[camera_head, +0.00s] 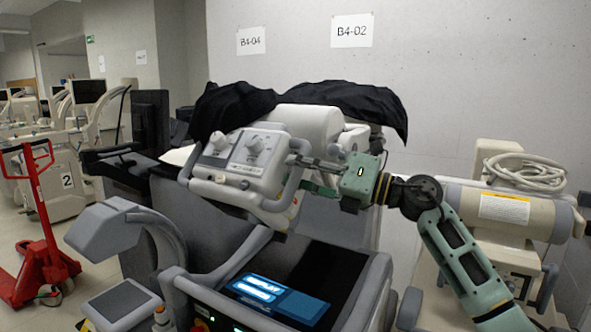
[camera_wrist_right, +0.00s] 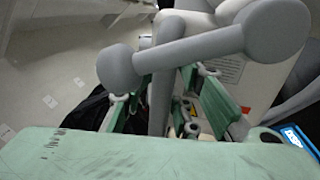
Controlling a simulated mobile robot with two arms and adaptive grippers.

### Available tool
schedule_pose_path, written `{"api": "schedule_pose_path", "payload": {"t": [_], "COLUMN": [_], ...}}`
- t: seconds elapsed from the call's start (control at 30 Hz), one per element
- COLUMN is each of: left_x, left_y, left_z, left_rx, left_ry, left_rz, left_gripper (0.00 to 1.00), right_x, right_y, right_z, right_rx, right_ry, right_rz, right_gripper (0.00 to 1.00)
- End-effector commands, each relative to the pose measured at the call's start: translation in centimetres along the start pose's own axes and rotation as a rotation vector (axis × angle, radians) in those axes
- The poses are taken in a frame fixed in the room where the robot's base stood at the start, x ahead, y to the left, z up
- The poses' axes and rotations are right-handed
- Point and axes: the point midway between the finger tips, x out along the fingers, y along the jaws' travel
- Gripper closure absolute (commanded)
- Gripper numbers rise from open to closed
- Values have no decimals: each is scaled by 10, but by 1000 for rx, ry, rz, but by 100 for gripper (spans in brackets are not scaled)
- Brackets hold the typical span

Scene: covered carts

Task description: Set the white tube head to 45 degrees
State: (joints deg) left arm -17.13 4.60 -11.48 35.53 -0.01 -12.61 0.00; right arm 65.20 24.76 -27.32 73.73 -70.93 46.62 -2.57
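The white tube head (camera_head: 235,163) is a boxy housing with two dials on its front panel and grey loop handles on both sides. It is tilted, but I cannot read its angle. My right gripper (camera_head: 300,172) is at the grey handle on the tube head's right side. In the right wrist view, my right gripper's green fingers (camera_wrist_right: 170,95) stand apart, with the grey handle (camera_wrist_right: 188,52) crossing in front and a grey bar running between them. Whether either finger touches it is unclear. My left gripper is not in view.
A black cloth (camera_head: 360,100) drapes over the machine behind the head. A lit blue screen (camera_head: 275,295) sits below. A beige cylinder unit with a coiled cable (camera_head: 525,172) stands right. A red pallet jack (camera_head: 40,230) stands far left. The grey wall is behind.

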Motion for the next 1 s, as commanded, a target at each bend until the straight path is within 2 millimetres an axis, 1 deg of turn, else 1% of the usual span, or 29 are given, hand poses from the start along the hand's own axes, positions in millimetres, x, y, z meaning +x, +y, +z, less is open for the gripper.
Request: {"api": "schedule_pose_path", "payload": {"t": [0.03, 0.1, 0.37, 0.47, 0.57, 0.67, 0.9, 1.0], "left_x": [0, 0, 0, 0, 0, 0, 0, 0], "left_y": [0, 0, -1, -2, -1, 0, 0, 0], "left_z": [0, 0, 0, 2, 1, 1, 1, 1], "left_rx": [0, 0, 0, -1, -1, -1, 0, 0], "left_ry": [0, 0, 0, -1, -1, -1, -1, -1], "left_rz": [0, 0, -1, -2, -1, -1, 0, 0], "left_gripper": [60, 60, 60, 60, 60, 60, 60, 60], "right_x": [0, 1, 1, -2, -14, -33, -84, -101], "right_y": [0, -1, -2, -3, -4, -4, -4, -3], "right_z": [-1, -2, -4, -4, -4, -4, -3, -3], "right_rx": [-1, -1, -1, -1, -2, -2, 0, -1], "right_ry": [2, 3, 7, 7, 8, 7, 7, 6], "right_rz": [-1, -2, -3, -5, -6, -8, -7, -7], "right_gripper": [68, 63, 63, 63, 63, 63, 63, 63]}}
